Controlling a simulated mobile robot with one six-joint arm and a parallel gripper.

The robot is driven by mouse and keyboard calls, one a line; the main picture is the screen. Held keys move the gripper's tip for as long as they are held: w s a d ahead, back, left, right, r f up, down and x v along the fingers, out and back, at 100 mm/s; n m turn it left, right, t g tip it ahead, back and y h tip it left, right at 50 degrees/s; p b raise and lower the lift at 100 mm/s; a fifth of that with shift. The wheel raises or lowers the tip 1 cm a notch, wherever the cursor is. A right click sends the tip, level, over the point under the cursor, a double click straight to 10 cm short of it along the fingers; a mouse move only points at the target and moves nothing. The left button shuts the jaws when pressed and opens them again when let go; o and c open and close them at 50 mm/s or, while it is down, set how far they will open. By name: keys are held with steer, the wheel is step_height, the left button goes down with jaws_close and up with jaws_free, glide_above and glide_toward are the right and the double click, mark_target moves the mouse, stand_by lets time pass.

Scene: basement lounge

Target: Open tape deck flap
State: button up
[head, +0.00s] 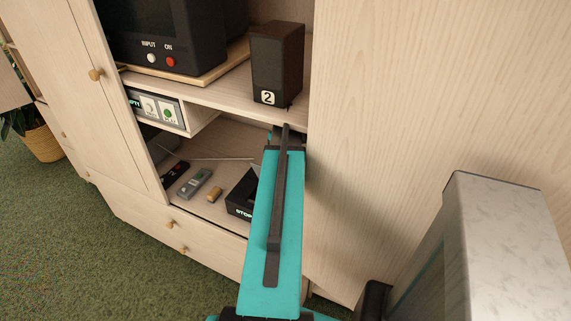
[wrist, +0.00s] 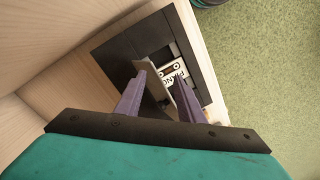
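In the wrist view the black tape deck (wrist: 120,52) lies on a pale wooden shelf. A flap-like panel (wrist: 152,88) stands raised and tilted from it, beside an opening where a cassette with a white lettered label (wrist: 172,72) shows. My gripper (wrist: 161,78) has its two purple-grey fingers apart, with the panel's edge between them. I cannot tell whether either finger touches it. In the head view the tape deck (head: 240,196), with "STOP" lettering, is partly hidden behind my teal arm, and my gripper's fingertips are hidden.
A shelf board above holds a dark speaker marked 2 (head: 276,62) and a television (head: 165,35). A panel with buttons (head: 155,108) sits under that board. A grey remote (head: 195,184) and a small tan object (head: 215,194) lie left of the deck. The cabinet's side wall is close right.

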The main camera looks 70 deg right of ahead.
steer(key=shift+s+a+r, duration=0.1)
steer(key=shift+s+a, duration=0.2)
steer(key=shift+a, duration=0.35)
steer(key=shift+s+a, duration=0.25)
steer(key=shift+a, duration=0.4)
steer(key=shift+c, duration=0.3)
